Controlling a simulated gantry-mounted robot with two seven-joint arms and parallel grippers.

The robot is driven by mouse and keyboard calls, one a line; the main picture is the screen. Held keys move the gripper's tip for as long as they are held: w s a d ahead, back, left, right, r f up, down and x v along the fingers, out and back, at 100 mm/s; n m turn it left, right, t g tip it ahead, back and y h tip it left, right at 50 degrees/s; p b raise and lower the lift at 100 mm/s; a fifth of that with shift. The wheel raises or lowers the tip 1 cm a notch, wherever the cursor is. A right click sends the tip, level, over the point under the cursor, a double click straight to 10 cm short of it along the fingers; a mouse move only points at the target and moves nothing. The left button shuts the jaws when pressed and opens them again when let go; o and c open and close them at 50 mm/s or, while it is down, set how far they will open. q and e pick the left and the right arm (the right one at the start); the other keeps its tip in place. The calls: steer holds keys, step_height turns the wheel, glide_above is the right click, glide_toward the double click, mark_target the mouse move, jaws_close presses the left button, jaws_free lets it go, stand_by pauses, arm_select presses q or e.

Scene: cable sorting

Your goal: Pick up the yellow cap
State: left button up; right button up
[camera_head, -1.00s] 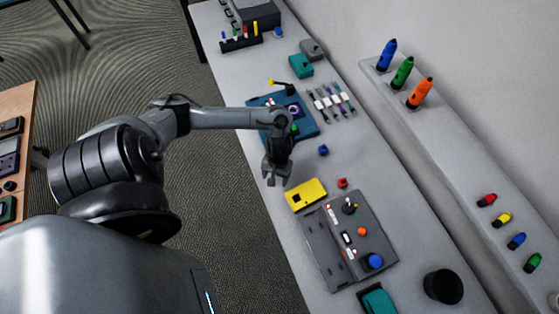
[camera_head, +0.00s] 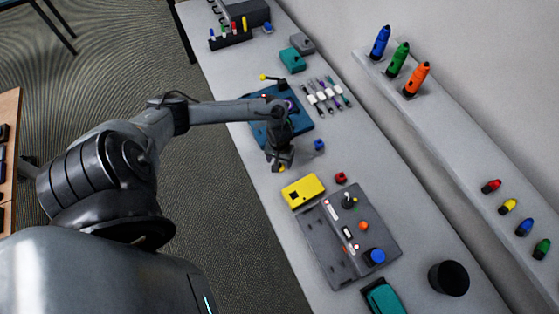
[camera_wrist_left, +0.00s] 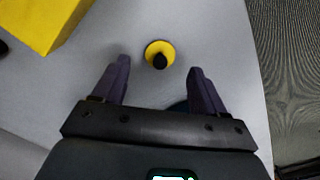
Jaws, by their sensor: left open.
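The yellow cap (camera_wrist_left: 153,47) is a small round yellow piece with a black tip, lying on the grey table. In the left wrist view it lies just beyond and between my left fingertips, with no finger touching it. In the head view only a bit of yellow (camera_head: 281,169) shows at the fingers; the rest is hidden. My left gripper (camera_head: 280,165) hangs low over the table there. Its dark fingers, spread and empty, also show in the left wrist view (camera_wrist_left: 160,68). My right gripper is not seen.
A yellow box (camera_head: 302,190) stands close by, beside a grey panel (camera_head: 318,246). A red cap (camera_head: 340,177) and a blue cap (camera_head: 319,145) are near. A blue tray (camera_head: 262,132) lies behind the gripper. Another small yellow piece (camera_head: 508,206) sits on the shelf.

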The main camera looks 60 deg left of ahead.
arm_select(q)
steer(key=shift+f+b, duration=0.3)
steer(key=shift+f, duration=1.55)
steer(key=shift+c, duration=0.2)
steer(key=c, duration=1.1)
steer(key=shift+r, duration=0.2)
